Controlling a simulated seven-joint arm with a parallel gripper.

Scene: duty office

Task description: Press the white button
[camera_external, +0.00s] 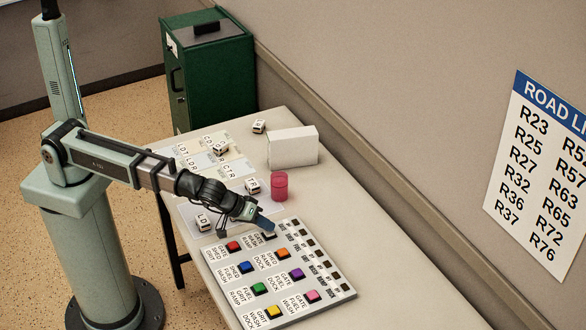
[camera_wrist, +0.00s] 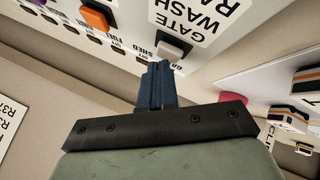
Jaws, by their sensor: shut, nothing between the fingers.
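The white button (camera_wrist: 174,47) sits on a dark square base on the control panel, beside the "GATE WASH" label. In the external view the white button (camera_external: 270,237) is at the panel's far end, partly hidden by my fingers. My gripper (camera_external: 267,225) is shut with nothing between its blue fingers, and its tip is very close to that button. In the wrist view the fingertips of my gripper (camera_wrist: 158,67) appear just below the button in the picture. I cannot tell whether they touch it.
The panel (camera_external: 228,276) also carries red (camera_external: 233,245), orange (camera_external: 283,252), blue (camera_external: 245,267) and other coloured buttons. A pink cylinder (camera_external: 279,187), a white box (camera_external: 293,147) and lettered cubes (camera_external: 203,222) stand on the table beyond. The wall runs along the table's right side.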

